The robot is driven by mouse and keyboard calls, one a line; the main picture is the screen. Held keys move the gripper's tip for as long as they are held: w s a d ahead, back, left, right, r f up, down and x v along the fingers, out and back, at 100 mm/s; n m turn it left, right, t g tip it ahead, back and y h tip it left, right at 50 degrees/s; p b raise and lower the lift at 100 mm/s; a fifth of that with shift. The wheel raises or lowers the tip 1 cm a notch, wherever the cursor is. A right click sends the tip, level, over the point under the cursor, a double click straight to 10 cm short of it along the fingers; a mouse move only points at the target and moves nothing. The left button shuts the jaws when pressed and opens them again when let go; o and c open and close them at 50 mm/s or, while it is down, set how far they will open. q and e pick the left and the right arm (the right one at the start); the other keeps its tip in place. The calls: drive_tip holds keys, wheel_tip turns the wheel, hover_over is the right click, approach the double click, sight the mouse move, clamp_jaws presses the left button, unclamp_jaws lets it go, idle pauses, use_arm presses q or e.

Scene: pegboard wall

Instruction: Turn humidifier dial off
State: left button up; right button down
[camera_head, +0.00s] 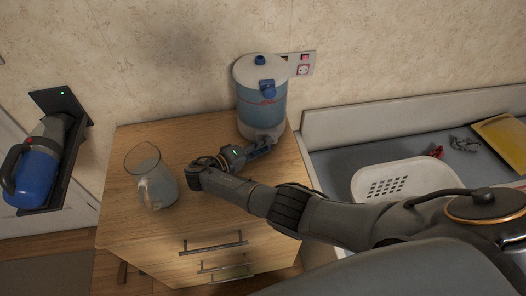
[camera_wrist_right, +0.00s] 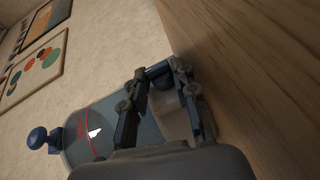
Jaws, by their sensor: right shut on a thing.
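The humidifier (camera_head: 262,103) stands upright at the back right of the wooden cabinet top, with a white lid, a blue knob on top and a translucent blue tank. It also shows sideways in the right wrist view (camera_wrist_right: 88,140). My right gripper (camera_head: 267,146) is at the front of its white base, low over the cabinet top. In the right wrist view the fingers (camera_wrist_right: 160,90) close around a dark dial (camera_wrist_right: 160,72) on the base. The dial is mostly hidden by the fingers, and its setting cannot be read. My left gripper is not in view.
A glass pitcher (camera_head: 152,178) stands on the cabinet (camera_head: 200,225) left of my right arm. A white basket (camera_head: 392,180) lies right, on a grey surface. A blue vacuum (camera_head: 38,165) hangs at left.

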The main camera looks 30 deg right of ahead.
drive_tip(key=shift+f, duration=0.15)
idle(0.4)
drive_tip(key=c, duration=1.1)
unclamp_jaws()
drive_tip(key=shift+o, duration=0.2)
